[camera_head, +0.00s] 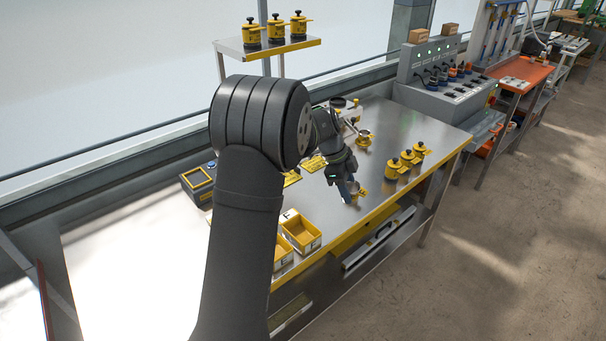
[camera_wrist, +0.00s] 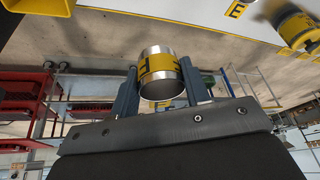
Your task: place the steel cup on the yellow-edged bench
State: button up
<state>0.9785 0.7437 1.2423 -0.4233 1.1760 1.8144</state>
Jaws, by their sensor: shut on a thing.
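The steel cup (camera_wrist: 161,62), with a yellow band, is between the two fingers of my gripper (camera_wrist: 158,82) in the wrist view. My gripper (camera_head: 350,192) is shut on it. In the head view the gripper points down over the front part of the yellow-edged bench (camera_head: 400,133), near its yellow front edge. The cup is small there and partly hidden by the fingers. I cannot tell from these views whether its base touches the bench top.
Several yellow and black canisters (camera_head: 406,162) stand right of my gripper. Yellow bins (camera_head: 300,232) stand at the front left. A small steel cup-like item (camera_head: 364,138) and a dark box (camera_head: 200,182) are farther back. A raised shelf (camera_head: 270,48) holds more canisters.

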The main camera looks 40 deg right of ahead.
jog(key=s+d, duration=0.1)
jog(key=s+m, duration=0.1)
jog(key=s, duration=0.1)
jog(key=s+d+m, duration=0.1)
jog(key=s, duration=0.1)
jog(key=shift+d+g+y, duration=0.3)
jog(key=shift+d+y, duration=0.05)
jog(key=shift+y, duration=0.05)
send_over(340, 212)
jog(key=w, duration=0.2)
jog(key=shift+m, duration=0.3)
jog(key=f, duration=0.7)
jog(key=shift+s+a, duration=0.2)
jog(key=shift+a, duration=0.05)
jog(key=shift+f, duration=1.95)
jog(key=shift+f, duration=0.1)
jog(key=o, duration=1)
jog(key=shift+c, duration=0.2)
jog(key=v, duration=1.2)
